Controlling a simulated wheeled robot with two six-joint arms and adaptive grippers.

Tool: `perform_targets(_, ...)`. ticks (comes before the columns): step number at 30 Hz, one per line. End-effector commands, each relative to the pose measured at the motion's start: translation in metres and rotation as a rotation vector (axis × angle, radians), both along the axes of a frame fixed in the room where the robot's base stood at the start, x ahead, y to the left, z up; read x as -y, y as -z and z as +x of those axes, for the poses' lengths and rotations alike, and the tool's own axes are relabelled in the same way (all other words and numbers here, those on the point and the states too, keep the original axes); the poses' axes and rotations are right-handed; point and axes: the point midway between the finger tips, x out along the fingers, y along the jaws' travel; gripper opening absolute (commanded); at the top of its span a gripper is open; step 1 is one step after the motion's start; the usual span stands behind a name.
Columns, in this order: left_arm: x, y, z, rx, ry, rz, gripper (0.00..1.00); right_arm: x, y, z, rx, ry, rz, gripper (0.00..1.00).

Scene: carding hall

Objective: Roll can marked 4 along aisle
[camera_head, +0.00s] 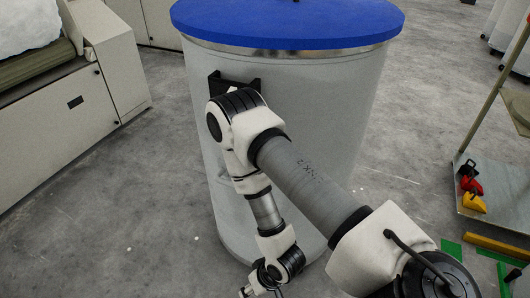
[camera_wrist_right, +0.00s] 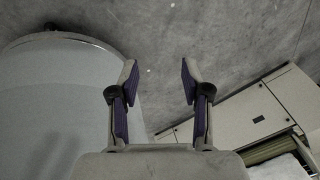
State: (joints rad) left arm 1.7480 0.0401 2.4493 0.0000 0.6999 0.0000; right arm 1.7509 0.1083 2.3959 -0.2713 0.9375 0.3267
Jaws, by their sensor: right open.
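A large pale grey can with a blue lid (camera_head: 290,22) stands upright on the floor, and its grey wall (camera_head: 335,95) fills the middle of the head view. A black bracket (camera_head: 222,82) shows on its wall. No number can be read; my right arm covers part of the front. My right gripper (camera_head: 260,292) is low at the can's left front, partly cut off by the bottom edge. In the right wrist view, the gripper (camera_wrist_right: 157,68) is open and empty, with the can (camera_wrist_right: 55,110) beside it at left. My left gripper is not in view.
A beige machine (camera_head: 55,125) with white fibre (camera_head: 28,25) stands at left. At right, a metal cart (camera_head: 487,185) carries red and yellow items (camera_head: 470,187). Green floor tape (camera_head: 452,248) lies by it. Grey floor (camera_head: 130,190) is clear left of the can.

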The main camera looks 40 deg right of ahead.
Motion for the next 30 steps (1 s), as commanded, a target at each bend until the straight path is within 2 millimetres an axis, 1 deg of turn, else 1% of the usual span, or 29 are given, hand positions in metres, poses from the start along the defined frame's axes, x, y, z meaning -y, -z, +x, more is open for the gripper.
perform_targets(1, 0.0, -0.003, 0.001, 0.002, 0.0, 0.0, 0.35, -0.004, -0.008, 0.021, 0.07, 0.048, 0.078, 0.48)
perform_targets(2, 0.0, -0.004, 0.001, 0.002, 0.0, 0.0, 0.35, -0.007, -0.013, 0.034, 0.116, 0.08, 0.136, 0.48)
perform_targets(3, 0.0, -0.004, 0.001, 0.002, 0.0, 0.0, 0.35, -0.01, -0.022, 0.051, 0.178, 0.123, 0.219, 0.48)
perform_targets(5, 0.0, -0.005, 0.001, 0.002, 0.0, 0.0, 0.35, -0.01, -0.039, 0.078, 0.274, 0.188, 0.355, 0.48)
perform_targets(6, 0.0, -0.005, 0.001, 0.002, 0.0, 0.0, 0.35, -0.005, -0.052, 0.094, 0.34, 0.23, 0.452, 0.48)
perform_targets(8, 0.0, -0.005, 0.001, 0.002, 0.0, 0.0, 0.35, 0.008, -0.075, 0.115, 0.439, 0.292, 0.595, 0.48)
perform_targets(9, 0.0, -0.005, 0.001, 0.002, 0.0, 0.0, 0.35, 0.021, -0.09, 0.126, 0.502, 0.329, 0.683, 0.48)
perform_targets(10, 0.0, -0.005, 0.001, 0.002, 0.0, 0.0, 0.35, 0.033, -0.101, 0.131, 0.547, 0.355, 0.744, 0.48)
perform_targets(11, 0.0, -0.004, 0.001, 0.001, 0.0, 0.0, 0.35, 0.046, -0.112, 0.135, 0.593, 0.38, 0.798, 0.48)
perform_targets(12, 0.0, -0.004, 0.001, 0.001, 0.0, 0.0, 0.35, 0.065, -0.124, 0.137, 0.65, 0.408, 0.859, 0.48)
perform_targets(14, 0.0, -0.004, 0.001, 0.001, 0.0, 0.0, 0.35, 0.092, -0.137, 0.137, 0.724, 0.445, 0.923, 0.48)
perform_targets(15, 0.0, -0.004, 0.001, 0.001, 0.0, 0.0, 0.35, 0.109, -0.144, 0.134, 0.767, 0.467, 0.951, 0.48)
perform_targets(18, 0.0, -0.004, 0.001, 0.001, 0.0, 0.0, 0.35, 0.14, -0.151, 0.127, 0.836, 0.513, 0.974, 0.48)
perform_targets(21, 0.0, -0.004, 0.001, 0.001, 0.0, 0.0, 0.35, 0.15, -0.152, 0.123, 0.855, 0.534, 0.97, 0.48)
perform_targets(30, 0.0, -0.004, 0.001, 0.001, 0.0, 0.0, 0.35, 0.15, -0.151, 0.124, 0.855, 0.534, 0.968, 0.48)
